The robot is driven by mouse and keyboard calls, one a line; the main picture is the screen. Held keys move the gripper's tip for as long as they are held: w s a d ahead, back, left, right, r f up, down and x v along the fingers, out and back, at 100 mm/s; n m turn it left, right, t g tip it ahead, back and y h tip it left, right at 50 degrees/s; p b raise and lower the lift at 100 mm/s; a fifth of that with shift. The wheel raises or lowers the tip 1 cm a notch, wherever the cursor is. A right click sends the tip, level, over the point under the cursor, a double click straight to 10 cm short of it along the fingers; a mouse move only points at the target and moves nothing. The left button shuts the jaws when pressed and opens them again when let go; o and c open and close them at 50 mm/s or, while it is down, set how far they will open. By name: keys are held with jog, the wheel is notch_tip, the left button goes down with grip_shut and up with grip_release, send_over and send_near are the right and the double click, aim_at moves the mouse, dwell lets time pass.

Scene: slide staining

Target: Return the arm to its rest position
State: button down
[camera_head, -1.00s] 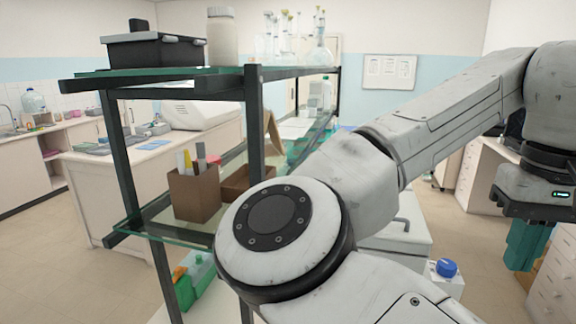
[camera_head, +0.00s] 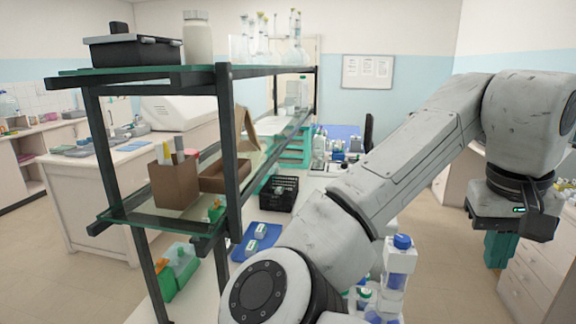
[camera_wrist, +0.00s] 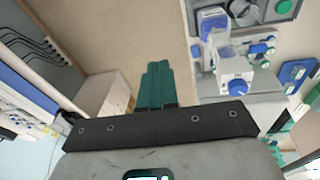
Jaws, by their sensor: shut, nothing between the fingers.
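My arm crosses the right half of the head view, folded with its elbow low at the centre. My gripper (camera_head: 500,250) hangs at the right, below the dark wrist piece, with its green fingers pointing down. In the wrist view the green fingers (camera_wrist: 155,85) lie side by side, shut and empty, above open floor. They touch nothing that I can see.
A glass-shelved rack (camera_head: 228,150) stands left of my arm, holding a brown box (camera_head: 174,187). A bench behind my elbow carries a black crate (camera_head: 280,193), a blue tray (camera_head: 258,243) and a blue-capped bottle (camera_head: 399,258). White drawers (camera_head: 535,283) stand right of my gripper.

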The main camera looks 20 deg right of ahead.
jog(key=w+d+f+t+h+b, duration=0.1)
jog(key=d+f+h, duration=0.2)
jog(key=f, duration=0.2)
jog(key=w+d+f+h+b, duration=0.1)
jog(key=d+f+h, duration=0.15)
jog(key=f, duration=0.25)
notch_tip(320, 180, down, 13)
jog(key=a+n+t+b, duration=0.1)
jog(key=a+n+t, duration=0.1)
jog(key=n, duration=0.2)
jog(key=s+a+f+n+g+y+b, duration=0.1)
jog(key=s+a+f+y, duration=0.2)
jog(key=s+a+f, duration=0.5)
jog(key=s+a+f+n+g+y, duration=0.1)
jog(key=s+a+f+y, duration=0.3)
jog(key=s+a+f, duration=0.4)
notch_tip(320, 180, down, 8)
jog(key=shift+s+a+r+n+b, duration=0.3)
jog(key=shift+a+n, duration=0.2)
jog(key=shift+a, duration=0.4)
jog(key=c, duration=1.8)
grip_release()
jog(key=shift+y, duration=0.25)
